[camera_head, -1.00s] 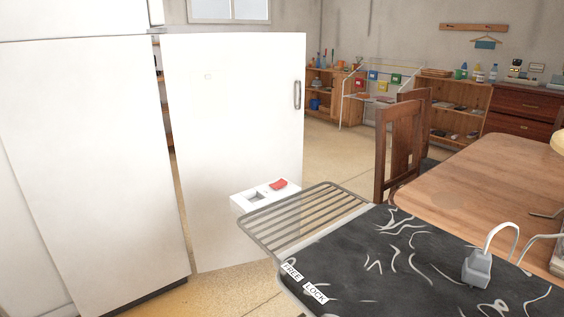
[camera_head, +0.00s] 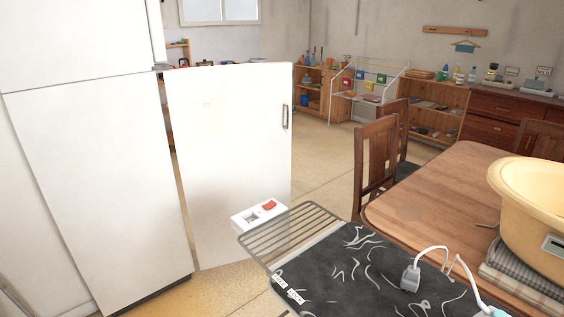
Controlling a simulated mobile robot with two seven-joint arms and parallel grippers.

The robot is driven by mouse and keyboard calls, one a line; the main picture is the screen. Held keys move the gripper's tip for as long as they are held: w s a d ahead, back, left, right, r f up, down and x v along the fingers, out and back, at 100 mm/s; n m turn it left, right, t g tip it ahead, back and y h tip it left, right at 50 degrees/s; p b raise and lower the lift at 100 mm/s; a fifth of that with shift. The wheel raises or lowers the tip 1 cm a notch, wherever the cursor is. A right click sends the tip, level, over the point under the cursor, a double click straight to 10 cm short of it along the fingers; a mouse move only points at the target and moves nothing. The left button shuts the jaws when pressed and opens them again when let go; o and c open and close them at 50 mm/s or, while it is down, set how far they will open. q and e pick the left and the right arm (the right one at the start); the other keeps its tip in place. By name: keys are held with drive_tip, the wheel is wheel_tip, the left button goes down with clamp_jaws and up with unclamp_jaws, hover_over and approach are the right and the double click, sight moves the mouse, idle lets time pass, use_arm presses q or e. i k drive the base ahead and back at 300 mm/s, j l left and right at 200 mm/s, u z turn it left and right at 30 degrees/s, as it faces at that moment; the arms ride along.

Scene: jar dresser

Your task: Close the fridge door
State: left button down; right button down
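The white fridge (camera_head: 95,180) stands at the left, seen from its side. Its white door (camera_head: 232,150) is swung open, standing out to the right, with a dark gap between it and the fridge body. A grey handle (camera_head: 285,117) sits near the door's upper right edge. Neither of my grippers shows in the head view, and nothing is seen touching the door.
An ironing board (camera_head: 345,275) with a wire rack end (camera_head: 290,228) lies in front of the door's lower right. A wooden table (camera_head: 450,190) with a yellow basin (camera_head: 535,200) and chair (camera_head: 376,165) stands right. Open floor (camera_head: 325,160) lies behind the door.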

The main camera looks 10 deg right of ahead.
sight(231, 125)
drive_tip(key=i+j, duration=0.15)
drive_tip(key=j, duration=0.25)
drive_tip(key=i+j, duration=0.15)
drive_tip(key=j, duration=0.25)
drive_tip(key=i+j, duration=0.65)
drive_tip(key=j, duration=0.15)
drive_tip(key=u, duration=0.05)
